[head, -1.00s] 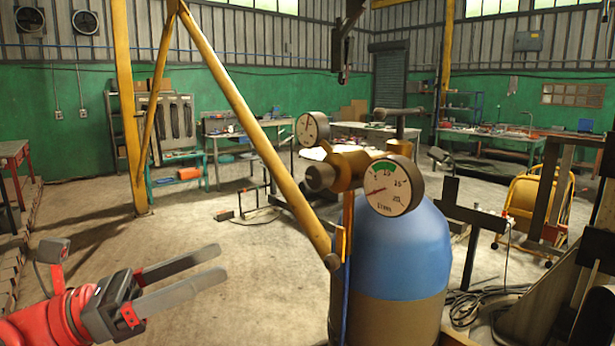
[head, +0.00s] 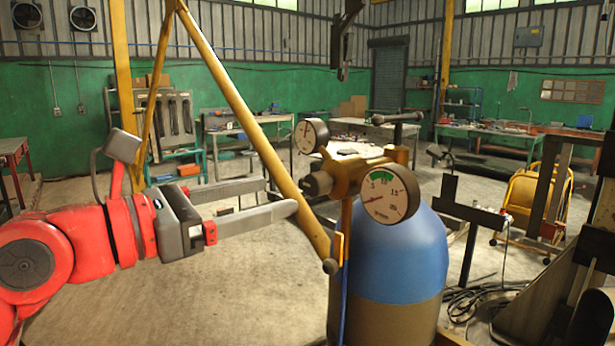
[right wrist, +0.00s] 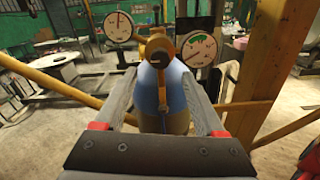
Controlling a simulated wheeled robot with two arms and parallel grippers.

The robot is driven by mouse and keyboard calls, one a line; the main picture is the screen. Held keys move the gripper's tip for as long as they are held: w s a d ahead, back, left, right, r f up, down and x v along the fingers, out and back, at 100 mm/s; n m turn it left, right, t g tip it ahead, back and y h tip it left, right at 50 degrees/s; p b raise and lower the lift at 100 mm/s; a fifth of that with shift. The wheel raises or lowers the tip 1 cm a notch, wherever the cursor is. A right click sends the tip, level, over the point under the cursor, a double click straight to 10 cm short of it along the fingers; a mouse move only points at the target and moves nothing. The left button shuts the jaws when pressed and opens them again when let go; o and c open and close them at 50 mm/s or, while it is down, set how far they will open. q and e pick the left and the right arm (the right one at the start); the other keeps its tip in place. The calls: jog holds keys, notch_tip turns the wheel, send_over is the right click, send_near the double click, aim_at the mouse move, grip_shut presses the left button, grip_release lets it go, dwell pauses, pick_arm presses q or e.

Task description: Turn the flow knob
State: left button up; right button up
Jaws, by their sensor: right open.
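The brass regulator (head: 350,176) sits on top of a gas cylinder (head: 398,255) with a blue shoulder and brown body. Its flow knob (head: 318,183) is a dark round knob pointing left, towards my right gripper. My right gripper (head: 278,196) is open and empty, its fingertips a short way left of the knob. In the right wrist view the knob (right wrist: 157,47) shows ahead, between and above the fingertips (right wrist: 160,76). A dial gauge (head: 386,194) faces the head camera, its needle at the low end. A second gauge (head: 311,132) stands behind. My left gripper is not in view.
A yellow slanted pole (head: 240,110) runs down behind my fingers to beside the cylinder. A dark post with a crossbar (head: 468,215) stands right of the cylinder, with cables on the floor. Workbenches line the far walls. The floor at left is open.

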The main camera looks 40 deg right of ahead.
aim_at(310, 186)
jog(key=d, duration=0.3)
jog(key=d+p, duration=0.1)
jog(key=d, duration=0.3)
jog(key=shift+w+d, duration=0.2)
jog(key=shift+d, duration=0.05)
grip_shut()
